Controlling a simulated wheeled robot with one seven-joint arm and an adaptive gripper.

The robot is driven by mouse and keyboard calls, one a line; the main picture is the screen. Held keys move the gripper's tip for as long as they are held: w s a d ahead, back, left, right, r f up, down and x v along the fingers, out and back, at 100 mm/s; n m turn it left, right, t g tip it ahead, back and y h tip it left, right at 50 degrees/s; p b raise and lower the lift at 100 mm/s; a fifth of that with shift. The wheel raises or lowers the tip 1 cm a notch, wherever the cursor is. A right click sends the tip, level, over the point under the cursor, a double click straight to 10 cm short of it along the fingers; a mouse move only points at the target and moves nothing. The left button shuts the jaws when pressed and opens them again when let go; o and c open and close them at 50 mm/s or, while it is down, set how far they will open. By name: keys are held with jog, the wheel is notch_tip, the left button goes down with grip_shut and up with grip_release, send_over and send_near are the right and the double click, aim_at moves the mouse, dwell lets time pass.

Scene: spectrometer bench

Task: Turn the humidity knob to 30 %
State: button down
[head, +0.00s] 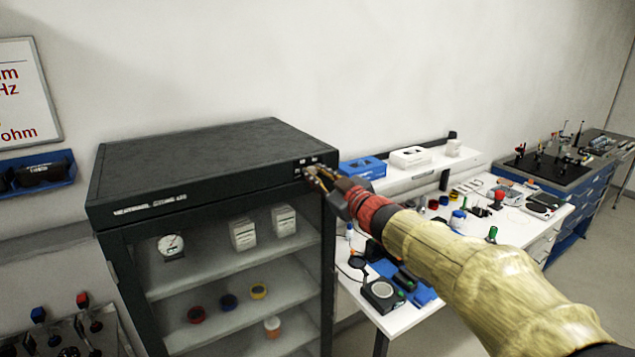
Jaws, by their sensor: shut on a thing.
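The dark dry cabinet (205,172) stands at the left with a glass front. Small white markings (306,160) sit at the right end of its top front band. My gripper (314,176) is at that right end, just below the markings, and is shut on the humidity knob. The knob itself is hidden behind the fingers, so its pointer and setting cannot be read. My arm reaches in from the lower right.
Behind the glass, shelves hold a round dial gauge (171,246), white boxes (243,235) and coloured rings (228,301). A white bench (400,322) crowded with small parts stands right of the cabinet. A blue box (362,167) sits on a shelf behind my gripper.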

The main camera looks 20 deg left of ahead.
jog(key=shift+f+n+b, duration=0.15)
jog(key=shift+n+b, duration=2.15)
jog(key=shift+n, duration=1.55)
jog(key=shift+f+n+b, duration=0.1)
jog(key=shift+n+b, duration=2.15)
jog(key=shift+n, duration=1.6)
jog(key=c, duration=1.8)
grip_release()
jog(key=shift+r, duration=0.1)
jog(key=shift+o, duration=0.6)
jog(key=shift+r, duration=0.1)
